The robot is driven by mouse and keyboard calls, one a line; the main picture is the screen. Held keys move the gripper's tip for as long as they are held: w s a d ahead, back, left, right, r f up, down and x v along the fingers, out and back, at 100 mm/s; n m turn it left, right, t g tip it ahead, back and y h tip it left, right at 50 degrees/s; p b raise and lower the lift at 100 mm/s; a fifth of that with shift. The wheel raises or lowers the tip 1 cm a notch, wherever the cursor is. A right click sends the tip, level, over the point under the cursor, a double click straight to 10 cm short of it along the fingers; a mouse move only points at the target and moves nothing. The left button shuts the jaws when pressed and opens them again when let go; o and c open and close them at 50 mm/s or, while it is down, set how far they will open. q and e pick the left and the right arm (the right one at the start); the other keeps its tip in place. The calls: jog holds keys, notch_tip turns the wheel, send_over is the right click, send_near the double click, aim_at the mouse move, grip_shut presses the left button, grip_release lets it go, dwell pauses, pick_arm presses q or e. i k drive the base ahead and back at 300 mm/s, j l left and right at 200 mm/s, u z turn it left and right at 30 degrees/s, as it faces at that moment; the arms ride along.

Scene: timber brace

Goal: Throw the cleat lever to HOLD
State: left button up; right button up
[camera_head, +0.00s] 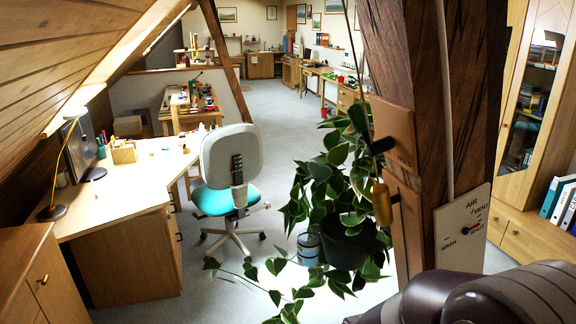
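The timber brace (433,90) stands at the right of the middle in the head view. A light wooden plate (396,128) is fixed to its left side, with a dark lever (380,146) sticking out to the left. I take this to be the cleat lever. Small lettering by it is too small to read, so I cannot tell its setting. A brass-coloured cylinder (381,204) sits below the lever, in front of a second wooden plate (407,235). Neither of my grippers is in view.
A white dial panel (462,230) marked AIR is on the brace's right. A potted plant (346,245) crowds the brace's left. A brown leather seat (490,298) fills the lower right. A desk (130,185) and swivel chair (228,175) stand left, with open floor behind.

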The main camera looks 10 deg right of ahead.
aim_at(355, 114)
jog(key=k+l+z, duration=0.2)
jog(key=z, duration=0.25)
jog(key=k+l+z, duration=0.15)
jog(key=l+z, duration=0.3)
